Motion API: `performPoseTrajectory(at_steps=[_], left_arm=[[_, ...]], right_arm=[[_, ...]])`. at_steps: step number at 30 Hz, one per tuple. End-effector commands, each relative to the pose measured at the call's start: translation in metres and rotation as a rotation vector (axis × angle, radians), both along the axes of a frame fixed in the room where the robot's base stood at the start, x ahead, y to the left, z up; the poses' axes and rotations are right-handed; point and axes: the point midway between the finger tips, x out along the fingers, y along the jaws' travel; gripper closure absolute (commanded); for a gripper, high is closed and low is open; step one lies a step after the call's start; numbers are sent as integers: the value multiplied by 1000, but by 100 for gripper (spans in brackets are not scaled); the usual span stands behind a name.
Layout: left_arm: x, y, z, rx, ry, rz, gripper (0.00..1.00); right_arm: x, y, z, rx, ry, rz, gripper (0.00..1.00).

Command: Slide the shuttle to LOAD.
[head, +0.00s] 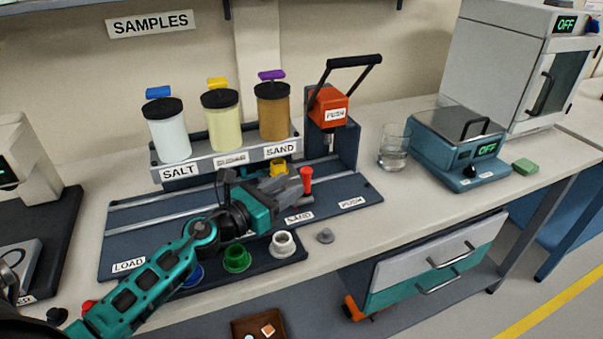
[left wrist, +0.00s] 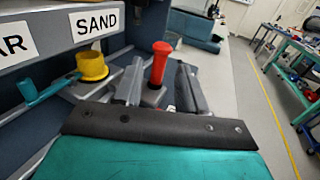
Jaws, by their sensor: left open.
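The shuttle's red upright handle (head: 306,180) stands near the SAND mark (head: 299,217) of the dark track board (head: 345,194), under the sand jar. A yellow cup (head: 278,167) sits behind it. In the left wrist view the red handle (left wrist: 158,62) shows between the two open fingers, and the yellow cup (left wrist: 92,66) is to the left. My left gripper (head: 296,184) is open at the handle. I cannot tell whether a finger touches it. The gripper hides most of the shuttle body. The LOAD label (head: 129,265) is at the track's left end. My right gripper is not in view.
Salt, sugar-coloured and sand jars (head: 273,111) stand on a shelf behind the track. A red-headed press (head: 328,108) stands at its right end. Green (head: 237,260) and white (head: 283,244) rings sit along the front. A glass beaker (head: 393,150) stands further right.

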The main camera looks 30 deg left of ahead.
Motion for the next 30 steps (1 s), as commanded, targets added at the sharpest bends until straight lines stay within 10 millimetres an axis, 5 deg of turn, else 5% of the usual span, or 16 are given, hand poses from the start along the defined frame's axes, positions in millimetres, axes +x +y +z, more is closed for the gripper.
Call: performPoseTrajectory(at_steps=[12,25,30], left_arm=[[53,-16,1,-1,-2,-1,59],[61,-19,0,1,0,-2,60],[61,-18,0,1,0,-2,76]], right_arm=[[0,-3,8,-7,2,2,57],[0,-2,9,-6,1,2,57],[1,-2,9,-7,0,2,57]])
